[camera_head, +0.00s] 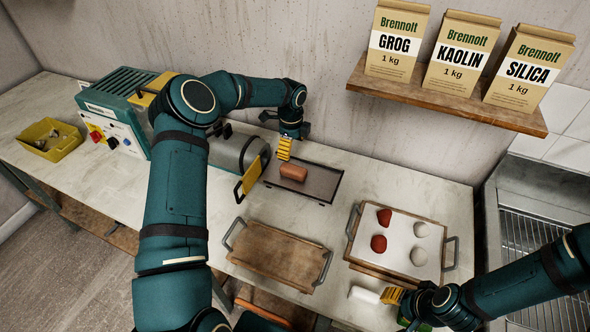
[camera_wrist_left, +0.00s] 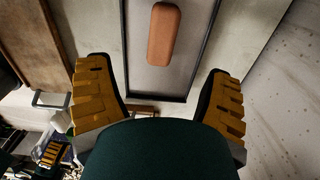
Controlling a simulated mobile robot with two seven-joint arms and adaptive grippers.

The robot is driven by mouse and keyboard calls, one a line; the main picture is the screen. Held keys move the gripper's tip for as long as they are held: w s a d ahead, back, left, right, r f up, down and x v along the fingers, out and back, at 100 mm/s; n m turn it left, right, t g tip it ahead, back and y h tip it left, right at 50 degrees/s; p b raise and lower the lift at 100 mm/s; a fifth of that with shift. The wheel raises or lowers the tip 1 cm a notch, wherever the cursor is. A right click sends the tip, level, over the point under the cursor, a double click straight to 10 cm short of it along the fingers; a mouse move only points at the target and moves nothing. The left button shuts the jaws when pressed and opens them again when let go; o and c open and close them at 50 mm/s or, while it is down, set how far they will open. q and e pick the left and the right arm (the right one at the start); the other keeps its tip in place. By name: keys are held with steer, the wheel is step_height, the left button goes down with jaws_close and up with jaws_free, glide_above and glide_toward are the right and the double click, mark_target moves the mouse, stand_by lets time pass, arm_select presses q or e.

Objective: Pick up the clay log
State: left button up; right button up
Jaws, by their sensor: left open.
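The clay log (camera_head: 293,172) is a reddish-brown rounded bar lying on the dark-rimmed tray (camera_head: 322,196) beside the extruder-like machine. In the left wrist view the log (camera_wrist_left: 163,35) lies at top centre, ahead of the spread fingers and not between them. My left gripper (camera_head: 284,148) is open and empty, just behind and above the log in the head view; its yellow fingers (camera_wrist_left: 157,72) stand wide apart in the wrist view. My right gripper (camera_head: 393,296) is at the lower right, far from the log, beside a small white object; its finger gap is unclear.
A wooden tray with handles (camera_head: 275,256) lies in front. A board (camera_head: 400,228) holding red and pale lumps is to the right. The machine (camera_head: 238,152) stands close on the left. A shelf of bags (camera_head: 450,92) overhangs the back. A yellow bin (camera_head: 48,140) sits far left.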

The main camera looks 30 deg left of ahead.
mark_target(293, 168)
arm_select(q)
step_height(293, 168, down, 5)
steer(key=shift+f, duration=0.2)
steer(key=shift+w+d+f+p, duration=0.1)
steer(key=shift+w+f+p, duration=0.1)
steer(key=shift+f, duration=1.1)
steer(key=shift+w+d+f+p, duration=0.1)
steer(key=shift+f+p, duration=0.05)
steer(key=shift+f, duration=1.1)
jaws_close()
